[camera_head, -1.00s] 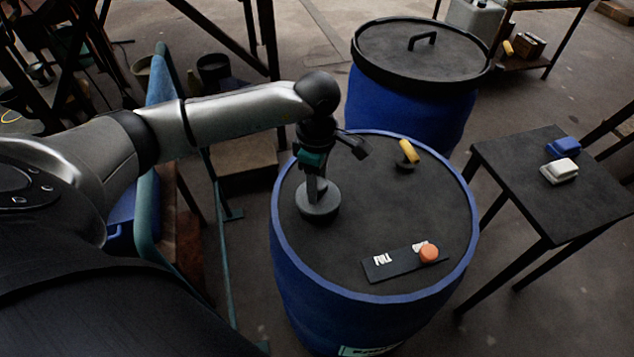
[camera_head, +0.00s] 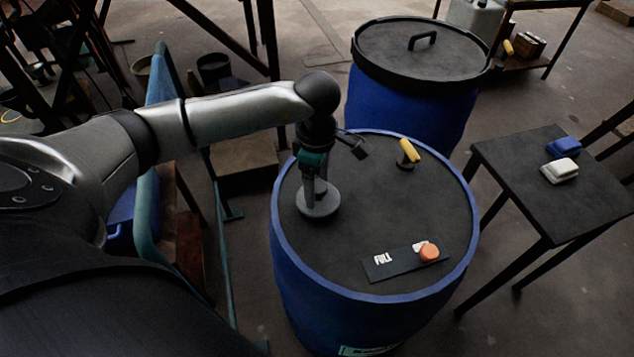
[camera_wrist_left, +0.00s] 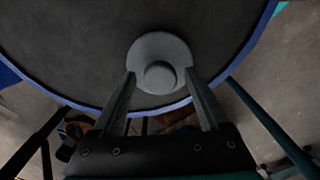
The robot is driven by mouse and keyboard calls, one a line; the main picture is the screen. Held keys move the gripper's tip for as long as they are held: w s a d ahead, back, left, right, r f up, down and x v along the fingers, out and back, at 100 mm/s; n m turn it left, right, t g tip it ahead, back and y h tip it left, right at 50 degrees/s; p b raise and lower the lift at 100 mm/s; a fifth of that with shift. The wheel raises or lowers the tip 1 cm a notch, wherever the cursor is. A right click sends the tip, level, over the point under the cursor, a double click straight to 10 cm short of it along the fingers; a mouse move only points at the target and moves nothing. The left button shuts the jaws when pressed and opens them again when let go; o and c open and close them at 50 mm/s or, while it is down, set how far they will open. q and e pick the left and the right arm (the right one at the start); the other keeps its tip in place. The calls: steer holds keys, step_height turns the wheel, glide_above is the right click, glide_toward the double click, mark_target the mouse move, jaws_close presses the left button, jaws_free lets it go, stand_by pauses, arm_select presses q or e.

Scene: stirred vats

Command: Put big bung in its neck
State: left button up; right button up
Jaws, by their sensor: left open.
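The big bung, a grey disc with a round knob, shows in the head view (camera_head: 318,206) at the left of the blue drum's dark top (camera_head: 385,215). In the left wrist view the bung (camera_wrist_left: 160,48) lies flat, with its knob between my fingers. My left gripper (camera_head: 316,190) points down over it. It is open, with one finger on each side of the knob and gaps between, as the left wrist view (camera_wrist_left: 160,74) shows. The bung hides whatever is under it, so I cannot tell how deep it sits. My right gripper is not in view.
A black strip (camera_head: 393,264) with white labels and an orange cap (camera_head: 429,252) lies at the drum's front right. A yellow-handled fitting (camera_head: 409,151) stands at its back. Behind is a lidded blue drum (camera_head: 412,105). A side table (camera_head: 530,195) holds blue and white blocks.

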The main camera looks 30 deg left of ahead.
mark_target(317, 185)
arm_select(q)
step_height(317, 185, up, 12)
steer(key=p, duration=0.1)
steer(key=shift+r, duration=0.15)
stand_by(1.3)
